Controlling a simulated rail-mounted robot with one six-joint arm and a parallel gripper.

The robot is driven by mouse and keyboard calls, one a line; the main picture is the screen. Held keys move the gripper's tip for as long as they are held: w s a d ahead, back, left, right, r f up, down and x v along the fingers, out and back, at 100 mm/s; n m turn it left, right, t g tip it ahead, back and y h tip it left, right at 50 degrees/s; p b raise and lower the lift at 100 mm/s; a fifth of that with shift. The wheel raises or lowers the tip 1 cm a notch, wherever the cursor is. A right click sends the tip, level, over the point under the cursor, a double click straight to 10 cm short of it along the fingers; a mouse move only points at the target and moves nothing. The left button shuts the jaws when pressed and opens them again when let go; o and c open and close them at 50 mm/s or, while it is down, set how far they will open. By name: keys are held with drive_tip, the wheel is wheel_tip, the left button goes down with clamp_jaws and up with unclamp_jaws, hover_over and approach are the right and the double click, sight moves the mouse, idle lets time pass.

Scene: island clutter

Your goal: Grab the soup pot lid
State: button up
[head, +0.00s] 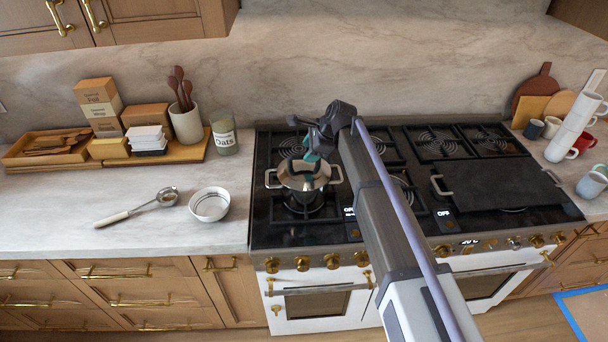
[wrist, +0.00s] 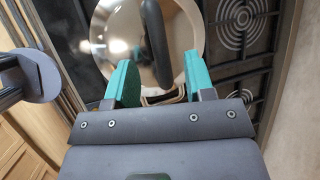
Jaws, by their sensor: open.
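The soup pot (head: 304,185) is a shiny metal pot with two side handles, standing on the left front part of the stove. Its lid (head: 290,174) is on it, round and polished, with a dark handle. In the wrist view the lid (wrist: 187,40) lies in front of my gripper (wrist: 158,85), and its dark handle (wrist: 155,40) stands between and slightly beyond the two green fingers. The fingers are open and apart, with nothing held. In the head view my gripper (head: 312,150) is just above the lid and partly hides it.
The black stove (head: 272,222) has several grates and a griddle plate (head: 498,190) at right. A white bowl (head: 210,204) and a ladle (head: 140,206) lie on the left counter. An oats jar (head: 224,134) stands near the stove's back left. Mugs (head: 573,128) crowd the right counter.

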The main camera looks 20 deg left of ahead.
sight(304, 164)
drive_tip(key=b+x, duration=0.3)
drive_tip(key=x, duration=0.2)
drive_tip(key=shift+d, duration=0.15)
drive_tip(key=shift+r, duration=0.2)
clamp_jaws()
